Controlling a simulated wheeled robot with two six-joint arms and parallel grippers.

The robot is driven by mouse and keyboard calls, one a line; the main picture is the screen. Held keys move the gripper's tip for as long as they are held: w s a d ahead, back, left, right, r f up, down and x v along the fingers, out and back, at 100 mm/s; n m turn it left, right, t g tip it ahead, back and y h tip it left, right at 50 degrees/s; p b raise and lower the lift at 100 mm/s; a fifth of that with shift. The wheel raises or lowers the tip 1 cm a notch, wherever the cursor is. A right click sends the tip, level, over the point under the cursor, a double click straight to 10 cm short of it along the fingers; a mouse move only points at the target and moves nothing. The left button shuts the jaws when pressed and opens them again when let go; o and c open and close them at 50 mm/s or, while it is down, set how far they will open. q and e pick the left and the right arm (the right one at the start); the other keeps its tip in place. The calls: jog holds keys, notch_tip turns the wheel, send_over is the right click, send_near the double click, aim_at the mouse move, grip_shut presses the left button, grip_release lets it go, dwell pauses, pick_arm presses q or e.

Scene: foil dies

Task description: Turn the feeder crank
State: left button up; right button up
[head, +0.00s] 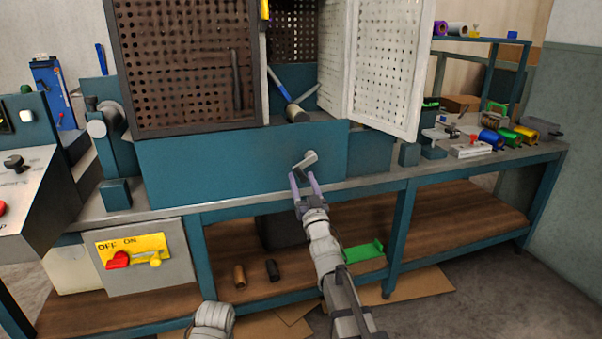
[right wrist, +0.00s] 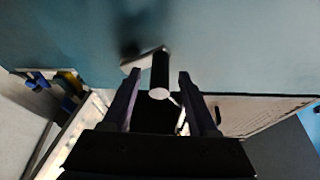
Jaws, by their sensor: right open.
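The feeder crank (head: 305,161) is a small grey crank on the front of the teal machine housing (head: 220,165). In the right wrist view its arm slants to the left, and its dark handle with a pale round end (right wrist: 159,93) points toward the camera. My right gripper (head: 303,176) is open just in front of and below the crank. In the right wrist view, the handle shows between the two fingers of this gripper (right wrist: 160,84), with a gap visible on each side. Whether a finger touches it I cannot tell. My left gripper is not in view.
A perforated door (head: 190,60) and an open white perforated door (head: 385,65) stand above the housing. A yellow OFF/ON switch panel (head: 135,248) is at lower left. Coloured rolls (head: 491,138) and small devices lie on the bench at right. A green tray (head: 363,252) lies on the lower shelf.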

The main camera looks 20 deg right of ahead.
jog(key=shift+x, duration=0.85)
grip_shut()
dwell(0.8)
